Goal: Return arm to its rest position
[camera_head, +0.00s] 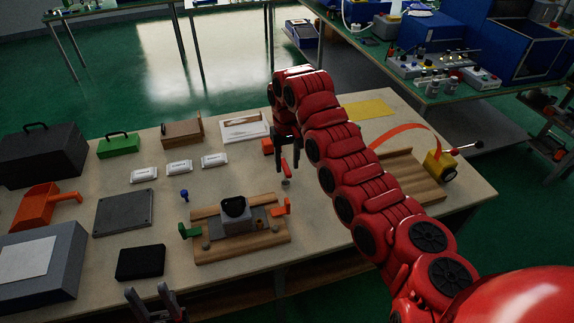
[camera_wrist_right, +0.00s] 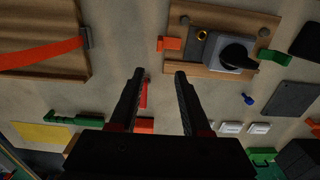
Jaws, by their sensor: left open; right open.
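My red right arm reaches in from the lower right in the head view. Its right gripper (camera_head: 285,158) hangs over the bench, pointing down, behind and to the right of the crimping fixture (camera_head: 236,210). In the right wrist view the two black fingers of the right gripper (camera_wrist_right: 159,75) are apart. Nothing sits between their tips; a red-handled item (camera_wrist_right: 143,95) lies below, beside the left finger. My left gripper (camera_head: 154,292) shows at the bottom edge, fingers apart and empty, in front of the black block (camera_head: 141,262).
The bench (camera_head: 330,245) holds a wooden tray (camera_head: 418,175) with an orange strip at right. A grey plate (camera_head: 123,211), orange scoop (camera_head: 40,205) and dark toolbox (camera_head: 42,152) stand at left. White labelled packs (camera_head: 179,167) lie behind the fixture. Bare bench shows right of the fixture.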

